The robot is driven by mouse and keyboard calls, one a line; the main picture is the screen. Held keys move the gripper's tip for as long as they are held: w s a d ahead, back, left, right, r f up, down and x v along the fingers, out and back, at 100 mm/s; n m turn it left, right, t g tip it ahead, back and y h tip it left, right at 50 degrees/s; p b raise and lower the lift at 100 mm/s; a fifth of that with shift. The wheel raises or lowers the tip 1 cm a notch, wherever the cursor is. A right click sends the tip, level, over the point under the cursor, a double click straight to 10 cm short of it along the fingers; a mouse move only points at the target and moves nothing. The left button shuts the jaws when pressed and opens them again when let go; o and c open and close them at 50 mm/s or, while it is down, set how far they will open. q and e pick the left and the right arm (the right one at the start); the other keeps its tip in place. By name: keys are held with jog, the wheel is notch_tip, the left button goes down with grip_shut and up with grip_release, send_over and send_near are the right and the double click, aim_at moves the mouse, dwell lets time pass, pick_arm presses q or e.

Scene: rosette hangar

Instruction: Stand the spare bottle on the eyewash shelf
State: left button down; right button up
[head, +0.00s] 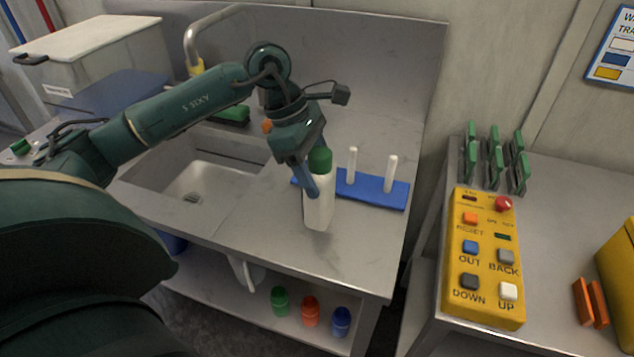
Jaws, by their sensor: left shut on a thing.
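The spare bottle (319,208) is white with a green cap. It is nearly upright over the steel counter to the right of the sink. My left gripper (313,182) comes down from above and is shut on the bottle near its neck, with a blue finger across its left side. I cannot tell whether the bottle's base touches the counter. A lower shelf (222,296) runs under the counter. No label shows which surface is the eyewash shelf. My right gripper is not in view.
A blue base with white pegs (376,191) lies just right of and behind the bottle. The sink (203,180) is left. A yellow button panel (487,258) lies on the right table.

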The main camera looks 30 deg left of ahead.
pick_arm(q)
jog(key=shift+f, duration=1.65)
jog(key=shift+f, duration=0.15)
jog(key=shift+c, duration=2.1)
grip_release()
